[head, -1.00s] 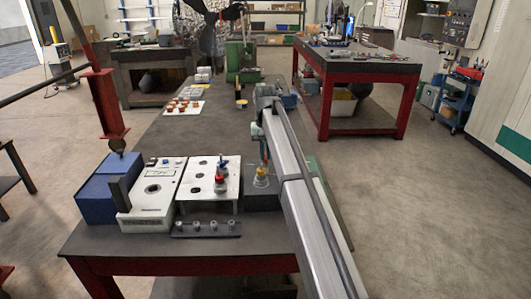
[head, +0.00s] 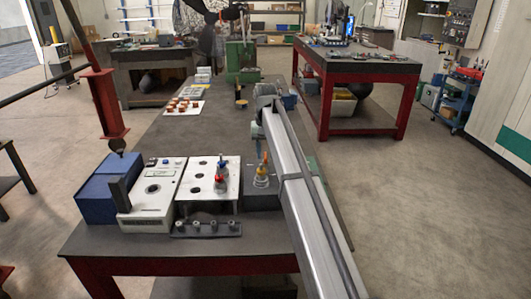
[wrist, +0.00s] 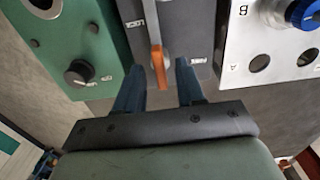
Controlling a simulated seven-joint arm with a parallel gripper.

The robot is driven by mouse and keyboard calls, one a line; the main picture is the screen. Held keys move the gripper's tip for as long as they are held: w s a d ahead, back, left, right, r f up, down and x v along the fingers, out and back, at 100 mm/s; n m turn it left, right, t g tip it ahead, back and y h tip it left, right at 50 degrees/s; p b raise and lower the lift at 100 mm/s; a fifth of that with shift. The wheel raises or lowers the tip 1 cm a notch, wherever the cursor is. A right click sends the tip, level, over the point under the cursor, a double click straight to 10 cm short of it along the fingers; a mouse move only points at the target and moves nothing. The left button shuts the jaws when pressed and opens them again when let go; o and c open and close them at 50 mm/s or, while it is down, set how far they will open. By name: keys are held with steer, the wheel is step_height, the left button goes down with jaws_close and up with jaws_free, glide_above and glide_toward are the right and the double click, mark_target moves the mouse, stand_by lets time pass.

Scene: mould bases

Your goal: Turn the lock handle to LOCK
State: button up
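The lock handle (wrist: 158,66) is an orange grip on a pale metal lever, mounted on a dark block (wrist: 187,25). In the wrist view it points down the picture, and the printed word LOCK lies left of the lever. My gripper (wrist: 159,63) is open; its blue fingers lie either side of the grip's end in the picture, with gaps on both sides. Their height relative to it is unclear. In the head view the handle (head: 265,162) stands over a clear round base on the block (head: 262,202).
A white panel (head: 226,175) with round holes and blue and red pieces adjoins the block. A green panel (wrist: 65,45) with a black knob is on the other side.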

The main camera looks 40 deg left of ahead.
mark_target(265, 155)
step_height(265, 155, up, 13)
steer(key=shift+r, duration=0.2)
stand_by(0.3)
stand_by(0.4)
